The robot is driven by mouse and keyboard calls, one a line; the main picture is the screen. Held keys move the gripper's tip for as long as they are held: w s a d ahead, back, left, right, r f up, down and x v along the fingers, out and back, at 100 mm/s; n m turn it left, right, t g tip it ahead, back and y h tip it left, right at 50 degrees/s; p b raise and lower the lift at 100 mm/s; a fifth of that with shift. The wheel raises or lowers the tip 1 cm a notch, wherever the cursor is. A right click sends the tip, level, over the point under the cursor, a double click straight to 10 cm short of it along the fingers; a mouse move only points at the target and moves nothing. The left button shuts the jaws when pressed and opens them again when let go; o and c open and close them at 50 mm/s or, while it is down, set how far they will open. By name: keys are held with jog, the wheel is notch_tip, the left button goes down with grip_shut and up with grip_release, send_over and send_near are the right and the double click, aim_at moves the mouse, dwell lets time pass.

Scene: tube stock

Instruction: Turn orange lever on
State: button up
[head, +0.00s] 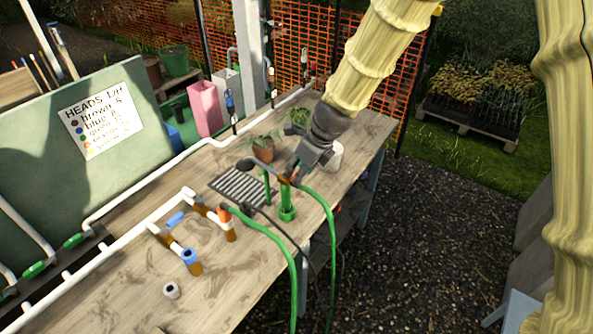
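The wooden bench (110,285) also holds a drain grate (240,188), potted plants (263,150) and a white cup (335,155) close behind my gripper. Green hoses (331,225) hang over its front edge. White pipes run along the back, below a green board (45,150).

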jog(key=shift+x, duration=1.1)
grip_shut()
jog(key=shift+a, duration=0.15)
jog(key=shift+p, duration=0.3)
